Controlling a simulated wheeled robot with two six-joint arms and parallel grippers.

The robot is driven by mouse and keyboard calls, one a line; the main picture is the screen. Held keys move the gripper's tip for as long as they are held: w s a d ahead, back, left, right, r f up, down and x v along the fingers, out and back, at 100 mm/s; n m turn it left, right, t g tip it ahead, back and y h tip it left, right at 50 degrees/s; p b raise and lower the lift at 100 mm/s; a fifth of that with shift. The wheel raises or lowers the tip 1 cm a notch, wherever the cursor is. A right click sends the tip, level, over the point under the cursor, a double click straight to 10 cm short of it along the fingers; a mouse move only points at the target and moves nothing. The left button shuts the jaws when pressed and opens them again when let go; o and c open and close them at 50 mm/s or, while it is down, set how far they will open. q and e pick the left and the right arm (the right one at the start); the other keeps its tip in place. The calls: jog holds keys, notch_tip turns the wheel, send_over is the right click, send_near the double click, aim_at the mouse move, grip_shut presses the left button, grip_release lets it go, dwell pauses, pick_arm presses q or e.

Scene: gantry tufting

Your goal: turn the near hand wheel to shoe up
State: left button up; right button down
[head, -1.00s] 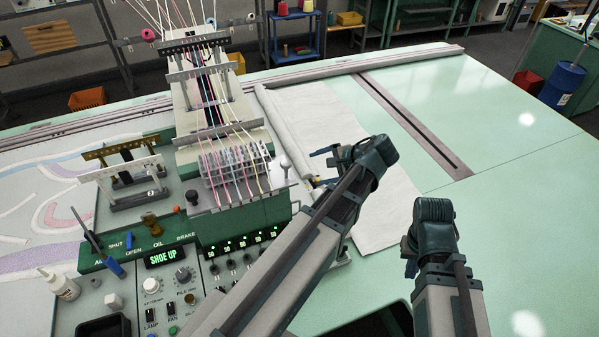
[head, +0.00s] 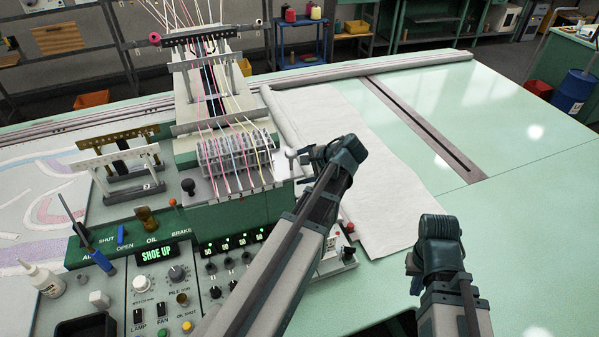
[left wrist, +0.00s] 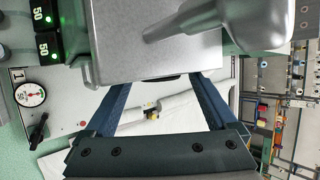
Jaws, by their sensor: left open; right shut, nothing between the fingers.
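The green display (head: 157,254) on the console reads SHOE UP. A pale knob on a short stem (head: 291,154) stands at the right side of the tufting head (head: 238,160); I cannot tell whether it belongs to the hand wheel. My left gripper (head: 308,155) is open just right of this knob. In the left wrist view its two blue fingers (left wrist: 160,112) are spread, with nothing gripped between them. A grey metal block (left wrist: 150,45) and a rounded grey lever-like part (left wrist: 225,22) are close in front. No whole wheel rim is visible. My right gripper (head: 412,265) is shut and empty over the table.
White cloth (head: 385,205) and its roll (head: 283,118) lie right of the head. A slotted rail (head: 425,130) crosses the pale green table (head: 520,220), which is mostly clear at right. A glue bottle (head: 42,280) and console knobs stand at left.

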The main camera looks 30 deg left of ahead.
pick_arm(q)
jog(key=c, duration=1.4)
jog(key=shift+w+a+r+m+g+h+p, duration=0.15)
jog(key=shift+m+g+h+p, duration=0.2)
jog(key=shift+g+h+p, duration=0.65)
jog(key=shift+w+a+f+m+g+h+p, duration=0.15)
jog(key=shift+m+g+h+p, duration=0.4)
jog(key=shift+g+h, duration=0.8)
jog(key=shift+w+a+r+m+g+h+p, duration=0.1)
jog(key=shift+a+m+g+h+p, duration=0.1)
jog(key=shift+g+h+p, duration=1)
jog(key=shift+t+h+b, duration=0.25)
jog(key=shift+h+b, duration=0.05)
jog(key=shift+h, duration=0.15)
jog(key=o, duration=1.4)
